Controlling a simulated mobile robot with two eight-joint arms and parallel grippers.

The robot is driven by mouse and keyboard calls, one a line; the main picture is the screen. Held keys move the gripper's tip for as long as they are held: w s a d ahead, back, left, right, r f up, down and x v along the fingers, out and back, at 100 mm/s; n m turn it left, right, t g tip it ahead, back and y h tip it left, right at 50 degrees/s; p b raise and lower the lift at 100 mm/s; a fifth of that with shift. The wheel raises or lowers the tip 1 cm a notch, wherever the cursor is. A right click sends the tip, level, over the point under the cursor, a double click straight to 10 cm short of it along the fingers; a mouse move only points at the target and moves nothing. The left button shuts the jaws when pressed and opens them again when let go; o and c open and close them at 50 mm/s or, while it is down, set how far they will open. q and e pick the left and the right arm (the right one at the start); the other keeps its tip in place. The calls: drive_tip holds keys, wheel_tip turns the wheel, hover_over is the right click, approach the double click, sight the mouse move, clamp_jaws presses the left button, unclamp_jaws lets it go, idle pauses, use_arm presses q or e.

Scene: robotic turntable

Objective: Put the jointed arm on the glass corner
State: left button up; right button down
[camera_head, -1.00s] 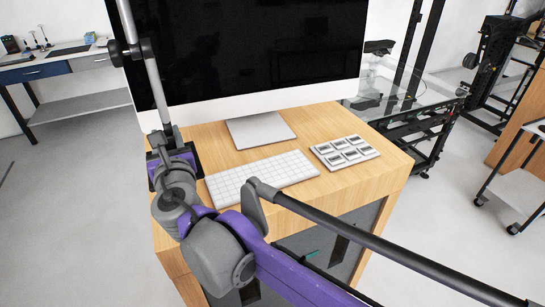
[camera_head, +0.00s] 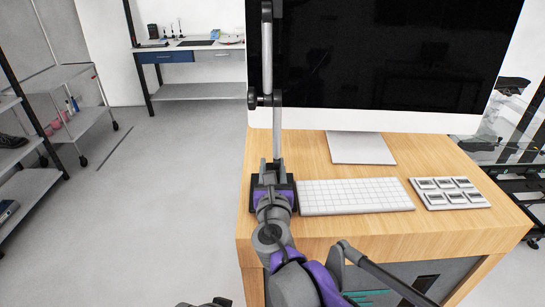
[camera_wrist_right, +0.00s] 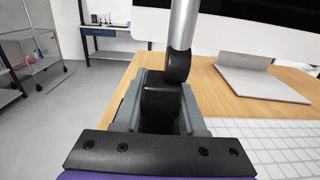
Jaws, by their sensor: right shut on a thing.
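The jointed arm (camera_head: 277,129) is a thin grey pole with a dark knuckle partway up. It stands nearly upright in front of the monitor's left edge and runs out of the top of the head view. My right gripper (camera_head: 273,170) is shut on its lower end, left of the keyboard. In the right wrist view the silver pole and its dark round joint (camera_wrist_right: 178,66) rise from between the jaws. The glass table (camera_head: 509,151) shows only partly at the right edge, behind the desk; the monitor hides some of it.
The wooden desk (camera_head: 330,238) carries a big monitor (camera_head: 390,60), a white keyboard (camera_head: 355,196) and a panel of small grey blocks (camera_head: 449,192). A shelf rack (camera_head: 30,185) stands at left and a workbench (camera_head: 200,92) at the back. The floor between them is clear.

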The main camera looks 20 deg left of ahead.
drive_tip(key=shift+f, duration=0.35)
drive_tip(key=shift+f, duration=0.15)
drive_tip(key=shift+c, duration=2.4)
unclamp_jaws()
